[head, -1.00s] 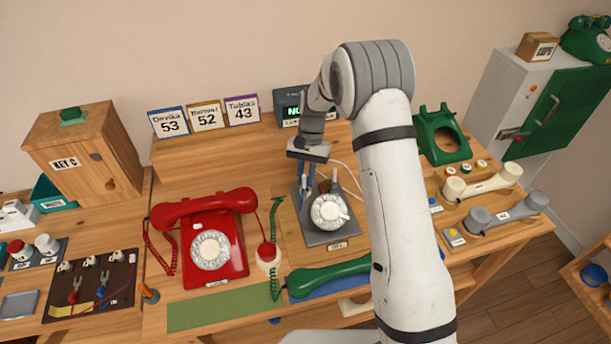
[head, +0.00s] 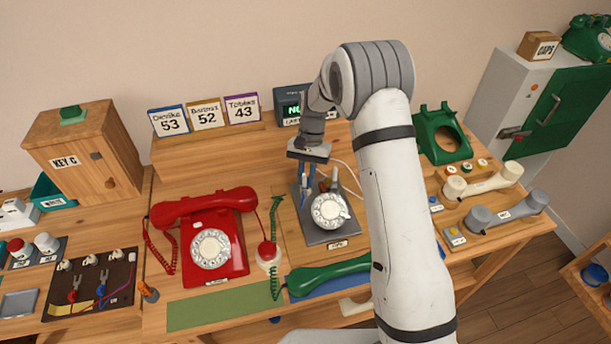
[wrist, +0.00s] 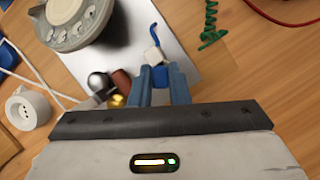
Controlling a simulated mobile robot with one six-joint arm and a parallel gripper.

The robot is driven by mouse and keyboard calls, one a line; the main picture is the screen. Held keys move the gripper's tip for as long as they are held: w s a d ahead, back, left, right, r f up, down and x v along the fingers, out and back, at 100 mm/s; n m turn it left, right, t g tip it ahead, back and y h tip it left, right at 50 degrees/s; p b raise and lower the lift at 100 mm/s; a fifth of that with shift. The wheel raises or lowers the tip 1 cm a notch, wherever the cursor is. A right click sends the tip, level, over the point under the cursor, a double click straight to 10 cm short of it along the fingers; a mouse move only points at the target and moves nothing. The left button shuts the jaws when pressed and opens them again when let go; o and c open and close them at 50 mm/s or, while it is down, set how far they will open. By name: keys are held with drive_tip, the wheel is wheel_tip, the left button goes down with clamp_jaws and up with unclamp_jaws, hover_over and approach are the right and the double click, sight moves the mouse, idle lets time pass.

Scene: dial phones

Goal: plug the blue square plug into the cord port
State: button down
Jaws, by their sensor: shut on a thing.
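My gripper (head: 307,185) reaches down over the left rear part of the grey plate (head: 318,238) that bears a grey dial phone (head: 329,211). In the wrist view my blue fingers (wrist: 164,78) are shut on the blue square plug (wrist: 160,77), which shows between the fingertips. A small white block (wrist: 153,56) sits right at the plug, and a short blue cord (wrist: 159,32) curves away beyond it. I cannot tell which part is the cord port, nor whether the plug is seated; the fingers hide much of it.
A silver knob (wrist: 98,82), a brown piece and a brass piece (wrist: 118,100) crowd close to the left of my fingers. A red dial phone (head: 205,240) stands left, with a green coiled cord (head: 275,240) between. A green handset (head: 328,276) lies in front.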

drive_tip(key=shift+f, duration=0.3)
drive_tip(key=c, duration=1.3)
unclamp_jaws()
drive_tip(key=shift+r, duration=0.1)
drive_tip(key=b+v, duration=0.1)
drive_tip(key=v, duration=0.6)
drive_tip(key=shift+w+r, duration=0.2)
drive_tip(key=shift+r, duration=0.1)
